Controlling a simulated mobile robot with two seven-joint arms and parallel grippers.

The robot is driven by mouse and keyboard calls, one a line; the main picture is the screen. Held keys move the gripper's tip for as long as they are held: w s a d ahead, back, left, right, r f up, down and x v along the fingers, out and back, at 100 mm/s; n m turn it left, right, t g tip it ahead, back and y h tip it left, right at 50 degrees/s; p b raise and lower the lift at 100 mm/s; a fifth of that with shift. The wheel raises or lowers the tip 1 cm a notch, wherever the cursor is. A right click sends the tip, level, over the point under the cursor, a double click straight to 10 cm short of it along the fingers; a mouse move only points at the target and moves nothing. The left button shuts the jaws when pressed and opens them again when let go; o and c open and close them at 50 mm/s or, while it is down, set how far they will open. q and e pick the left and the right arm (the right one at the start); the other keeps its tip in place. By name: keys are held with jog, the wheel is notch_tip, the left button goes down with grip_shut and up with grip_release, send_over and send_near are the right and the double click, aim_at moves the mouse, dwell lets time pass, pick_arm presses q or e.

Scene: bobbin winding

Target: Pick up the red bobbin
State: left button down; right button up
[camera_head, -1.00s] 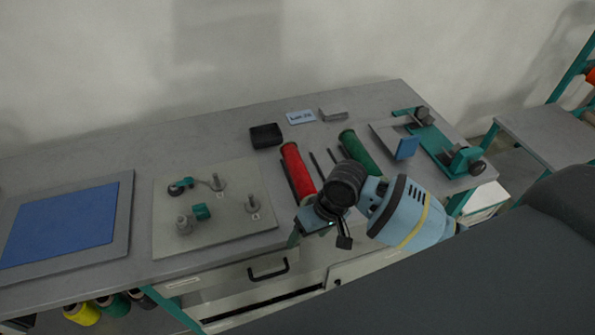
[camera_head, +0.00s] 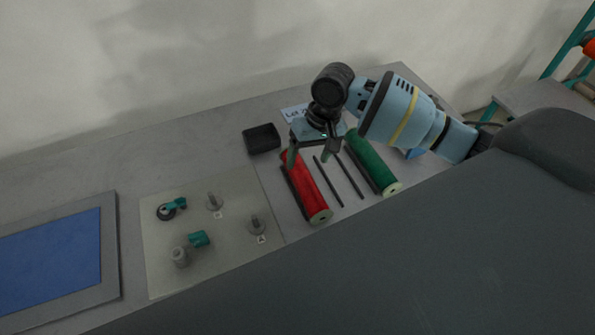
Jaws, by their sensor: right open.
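The red bobbin (camera_head: 306,188) lies on its side on the workbench, its pale round end toward me. My right gripper (camera_head: 311,154) is above the far end of the bobbin, with its fingers pointing down. It is open; one finger is close over the bobbin's far end and the other is to the right of it. I cannot tell whether a finger touches the bobbin. My left gripper is not in view.
A green bobbin (camera_head: 373,163) lies to the right, with thin dark rods (camera_head: 328,182) between the two. A black box (camera_head: 262,139) stands at the back left. A plate with pegs (camera_head: 158,275) and a blue mat (camera_head: 62,250) are on the left.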

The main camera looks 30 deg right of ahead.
aim_at(306, 176)
jog(key=shift+s+f, duration=0.1)
jog(key=shift+s, duration=0.2)
jog(key=shift+x, duration=0.8)
jog(key=shift+f, duration=0.35)
jog(key=shift+d+b+x, duration=0.15)
jog(key=shift+x, duration=1.15)
jog(key=shift+d+b+x, duration=0.15)
jog(key=shift+x, duration=1.15)
jog(key=shift+w, duration=0.1)
jog(key=c, duration=1.2)
